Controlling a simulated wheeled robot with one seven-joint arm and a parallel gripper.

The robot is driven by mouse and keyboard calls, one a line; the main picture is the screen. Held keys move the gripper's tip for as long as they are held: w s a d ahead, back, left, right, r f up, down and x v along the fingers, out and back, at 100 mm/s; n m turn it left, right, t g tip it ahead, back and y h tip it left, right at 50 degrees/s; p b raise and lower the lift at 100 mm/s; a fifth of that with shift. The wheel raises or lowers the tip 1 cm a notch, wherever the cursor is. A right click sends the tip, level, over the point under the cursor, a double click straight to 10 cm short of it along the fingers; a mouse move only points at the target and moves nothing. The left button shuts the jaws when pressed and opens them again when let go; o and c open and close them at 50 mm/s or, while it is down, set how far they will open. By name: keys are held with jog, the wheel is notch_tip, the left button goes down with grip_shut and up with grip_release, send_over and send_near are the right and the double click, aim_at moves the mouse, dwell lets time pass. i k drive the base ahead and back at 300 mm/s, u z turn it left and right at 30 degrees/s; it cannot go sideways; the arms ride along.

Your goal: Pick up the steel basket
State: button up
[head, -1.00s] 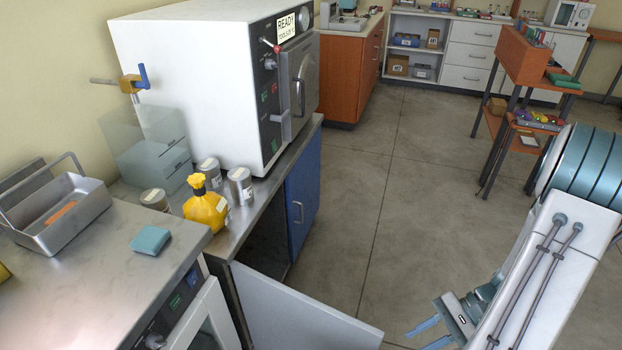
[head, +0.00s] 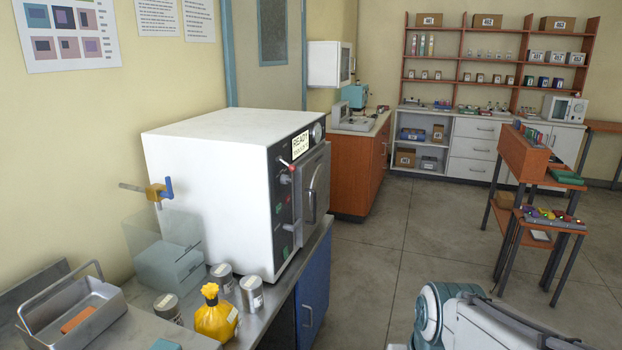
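The steel basket (head: 104,321) is an open grey metal tray with an arched handle. It stands on the counter at the lower left of the head view, with an orange block (head: 77,319) inside. Its lower part is cut by the bottom edge of the picture. My arm shows only at the bottom right, far from the basket across the floor. My gripper is out of view, so its opening cannot be seen.
A white incubator (head: 215,150) marked READY stands on the steel bench beside the basket. A yellow bottle (head: 213,318), several metal canisters (head: 250,291) and clear plates (head: 165,240) are near it. An orange shelf stand (head: 525,155) is at right. The middle floor is open.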

aim_at(40, 329)
jog(key=k, duration=1)
jog(key=z, duration=1)
jog(key=i, duration=0.8)
jog(key=u, duration=2.75)
jog(key=i, duration=0.5)
jog(key=u, duration=0.05)
